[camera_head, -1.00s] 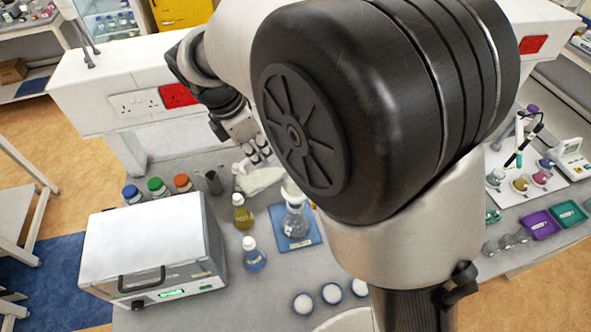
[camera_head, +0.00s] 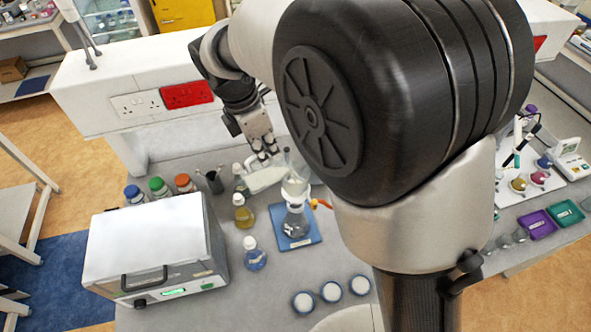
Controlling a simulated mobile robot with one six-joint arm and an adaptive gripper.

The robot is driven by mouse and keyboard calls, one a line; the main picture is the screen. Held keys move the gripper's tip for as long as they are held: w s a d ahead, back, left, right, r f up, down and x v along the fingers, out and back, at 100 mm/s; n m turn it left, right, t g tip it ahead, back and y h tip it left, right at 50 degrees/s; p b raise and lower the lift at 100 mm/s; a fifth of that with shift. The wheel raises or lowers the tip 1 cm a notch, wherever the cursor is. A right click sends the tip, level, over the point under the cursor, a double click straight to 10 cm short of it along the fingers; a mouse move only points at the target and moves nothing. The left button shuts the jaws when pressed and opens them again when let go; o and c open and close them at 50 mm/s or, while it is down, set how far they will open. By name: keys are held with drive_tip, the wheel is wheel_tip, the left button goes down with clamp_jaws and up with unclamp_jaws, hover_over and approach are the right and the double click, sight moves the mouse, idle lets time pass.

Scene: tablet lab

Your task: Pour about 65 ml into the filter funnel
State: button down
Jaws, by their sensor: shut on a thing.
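My gripper (camera_head: 264,153) is shut on a pale, whitish vessel (camera_head: 265,179). The vessel lies strongly tilted above the back of the bench, one end near the funnel's left side. Its exact shape and liquid level are too small to tell. The filter funnel (camera_head: 295,186) is pale and sits on top of a clear conical flask (camera_head: 296,222). The flask stands on a blue mat or plate (camera_head: 312,238). I cannot tell whether liquid is flowing into the funnel.
Left of the funnel stand a yellow-liquid bottle (camera_head: 244,216), a blue-liquid bottle (camera_head: 254,258) and a dark bottle (camera_head: 240,182). A white instrument box (camera_head: 153,245) is at left. Three white-topped jars (camera_head: 331,291) stand in front. My arm hides the bench's middle right.

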sight(252, 159)
drive_tip(key=shift+w+d+r+p, duration=0.2)
drive_tip(key=shift+w+d+p, duration=0.1)
drive_tip(key=shift+d+p, duration=0.2)
drive_tip(key=shift+t+h, duration=0.4)
drive_tip(key=shift+h, duration=0.3)
drive_tip(key=a+b, duration=0.1)
drive_tip(key=s+a+f+b, duration=0.1)
drive_tip(key=s+a+b, duration=0.1)
drive_tip(key=shift+f, duration=0.35)
drive_tip(key=shift+a+h, duration=0.4)
drive_tip(key=shift+a, duration=0.05)
drive_tip(key=shift+s+d+f+t, duration=0.15)
drive_tip(key=shift+f+t, duration=0.1)
drive_tip(key=shift+t, duration=0.15)
drive_tip(key=s+a+f+t+h+b, duration=0.5)
drive_tip(key=a+f+t+h+b, duration=0.1)
drive_tip(key=a+f+h, duration=0.3)
drive_tip(key=shift+s+a+f+h, duration=0.15)
drive_tip(key=shift+a+f+h, duration=0.05)
drive_tip(key=shift+f+h, duration=0.85)
drive_tip(key=shift+f, duration=0.1)
